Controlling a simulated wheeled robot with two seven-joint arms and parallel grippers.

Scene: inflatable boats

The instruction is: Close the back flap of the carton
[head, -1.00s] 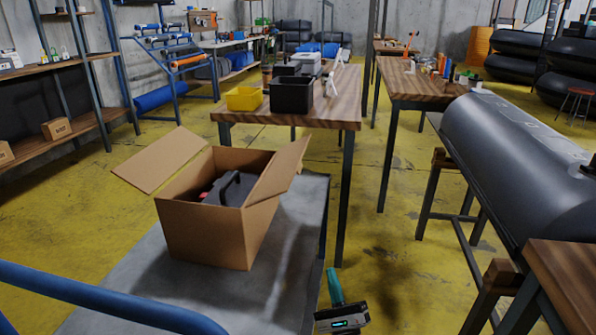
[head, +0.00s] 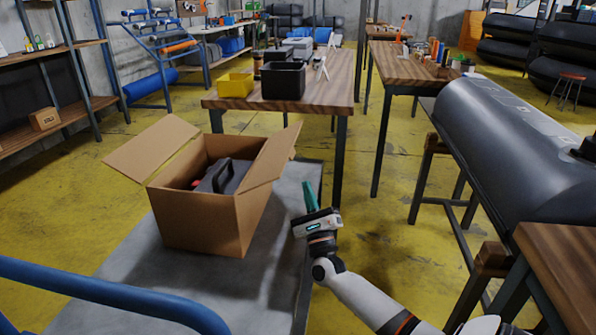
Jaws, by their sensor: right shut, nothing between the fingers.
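The open brown carton (head: 205,220) stands on a grey flat cart (head: 180,295) at the left of the head view. Its left flap (head: 150,150) leans outward, and its right flap (head: 275,157) stands up and slants outward. The inside of the back wall shows, but I cannot make out a back flap; it may hang hidden behind. A dark grey case with a handle (head: 225,177) and something red lie inside. My right gripper (head: 309,194) is shut and empty, right of the carton and apart from it, its teal fingers pointing up. My left gripper is out of view.
A blue rail (head: 110,290) crosses the lower left. Behind the carton, a wooden table (head: 325,92) carries a yellow bin (head: 235,85) and a black bin (head: 283,82). A large grey inflatable tube (head: 510,150) lies on a stand at the right. Yellow floor is clear between.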

